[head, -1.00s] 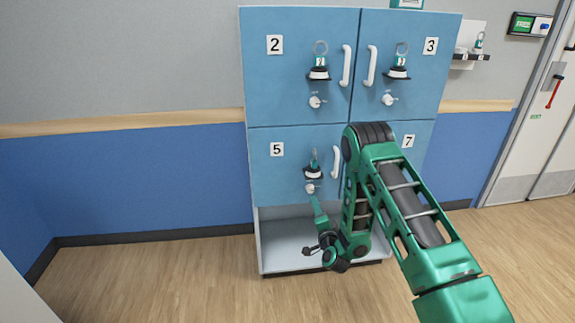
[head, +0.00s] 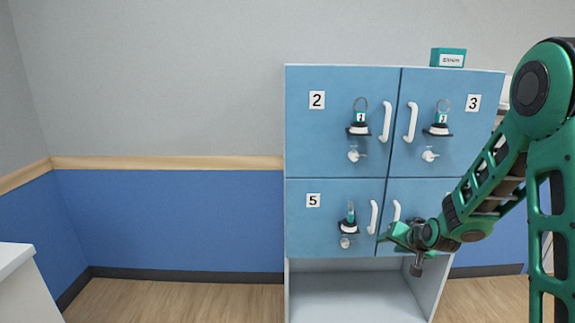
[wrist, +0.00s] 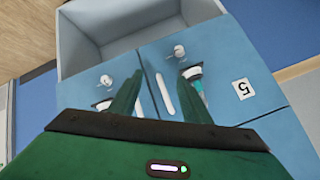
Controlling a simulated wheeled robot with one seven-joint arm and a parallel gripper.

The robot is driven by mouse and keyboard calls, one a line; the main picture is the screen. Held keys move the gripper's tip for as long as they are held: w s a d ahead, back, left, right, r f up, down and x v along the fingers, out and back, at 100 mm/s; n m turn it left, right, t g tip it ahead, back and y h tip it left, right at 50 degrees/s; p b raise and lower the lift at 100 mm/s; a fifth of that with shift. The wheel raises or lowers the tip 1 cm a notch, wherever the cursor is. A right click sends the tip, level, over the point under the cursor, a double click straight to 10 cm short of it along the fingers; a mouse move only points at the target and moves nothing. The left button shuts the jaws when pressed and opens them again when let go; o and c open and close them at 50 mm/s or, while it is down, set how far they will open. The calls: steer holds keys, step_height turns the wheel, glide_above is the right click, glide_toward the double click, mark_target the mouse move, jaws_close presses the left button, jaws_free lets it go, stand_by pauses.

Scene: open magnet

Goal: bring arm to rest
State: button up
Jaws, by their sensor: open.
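My green arm reaches in from the right side of the head view. My gripper (head: 388,236) is in front of the lower doors of the blue cabinet (head: 340,157), near the door handles. In the wrist view my gripper (wrist: 155,95) shows two green fingers spread apart with nothing between them. Beyond them are the handle (wrist: 162,94) and the door marked 5 (wrist: 225,105). The wrist view is turned over, with the open bottom bay at the top. I cannot tell the exact gap between fingertips and doors.
Doors 2 (head: 300,140) and 3 (head: 470,140) are shut, with magnets and keys on them. A green box (head: 448,57) stands on top. The open bay (head: 345,300) below looks empty. A white surface (head: 18,260) is at the left; floor between is clear.

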steer(key=s+d+r+g+h, duration=0.1)
steer(key=s+d+r+g, duration=0.3)
steer(key=s, duration=0.7)
steer(key=s+d+r+g+h, duration=0.1)
steer(key=s+d+r, duration=0.3)
steer(key=s, duration=0.6)
steer(key=s+r+g, duration=0.1)
steer(key=s+g, duration=0.1)
steer(key=s, duration=0.9)
steer(key=s+r+m+g+y, duration=0.1)
steer(key=s+r+g, duration=0.1)
steer(key=s, duration=1)
steer(key=shift+s+d+g, duration=0.15)
steer(key=shift+s+g, duration=0.1)
steer(key=shift+g, duration=0.05)
steer(key=shift+w+f, duration=0.2)
steer(key=shift+w, duration=0.45)
